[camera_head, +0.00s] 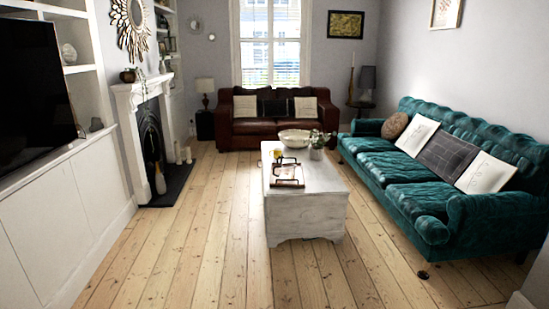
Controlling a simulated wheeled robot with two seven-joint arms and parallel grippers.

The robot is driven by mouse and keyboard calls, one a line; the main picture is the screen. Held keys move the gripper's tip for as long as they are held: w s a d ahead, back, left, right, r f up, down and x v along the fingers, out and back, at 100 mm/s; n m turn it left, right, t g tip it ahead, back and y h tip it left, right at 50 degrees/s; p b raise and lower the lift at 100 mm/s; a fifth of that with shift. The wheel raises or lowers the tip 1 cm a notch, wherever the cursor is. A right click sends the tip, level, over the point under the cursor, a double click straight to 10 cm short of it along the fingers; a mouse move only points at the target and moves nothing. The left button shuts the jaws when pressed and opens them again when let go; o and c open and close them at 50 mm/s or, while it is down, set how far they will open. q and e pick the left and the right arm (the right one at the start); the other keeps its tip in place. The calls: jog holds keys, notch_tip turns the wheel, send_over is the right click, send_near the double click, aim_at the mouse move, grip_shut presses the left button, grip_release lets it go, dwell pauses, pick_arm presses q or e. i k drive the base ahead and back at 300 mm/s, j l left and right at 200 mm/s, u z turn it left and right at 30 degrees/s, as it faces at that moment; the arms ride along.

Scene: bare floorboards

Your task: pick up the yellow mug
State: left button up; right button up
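A small yellow mug (278,153) stands on the far left part of the white coffee table (318,213), in the middle of the room. It is small in the view, and its handle cannot be made out. It is close to the left of a pale bowl and behind a tray. Neither of my grippers shows in the head view, so I cannot see whether they are open or shut.
On the table are a tray (287,181) with dark handles, a wide bowl (294,138) and a plant pot (316,153). A green sofa (400,187) stands right, a brown sofa (266,126) behind, a fireplace (128,110) left. Floorboards (200,230) left of the table are clear.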

aim_at(275, 154)
jog(key=i+l, duration=0.15)
jog(key=i, duration=0.5)
jog(key=i+l, duration=0.2)
jog(key=i, duration=0.5)
jog(key=i+l, duration=0.15)
jog(key=i, duration=0.5)
jog(key=i+l, duration=0.15)
jog(key=i, duration=0.55)
jog(key=i+l, duration=0.15)
jog(key=i, duration=0.5)
jog(key=i+l, duration=0.2)
jog(key=i, duration=0.45)
jog(key=k, duration=0.6)
jog(key=k+z, duration=0.2)
jog(key=z, duration=0.25)
jog(key=k+l+z, duration=0.1)
jog(key=z, duration=0.35)
jog(key=k+l+z, duration=0.2)
jog(key=z, duration=0.25)
jog(key=j+z, duration=0.4)
jog(key=i+j+z, duration=0.1)
jog(key=j+z, duration=0.65)
jog(key=k+j+z, duration=0.1)
jog(key=j+z, duration=0.25)
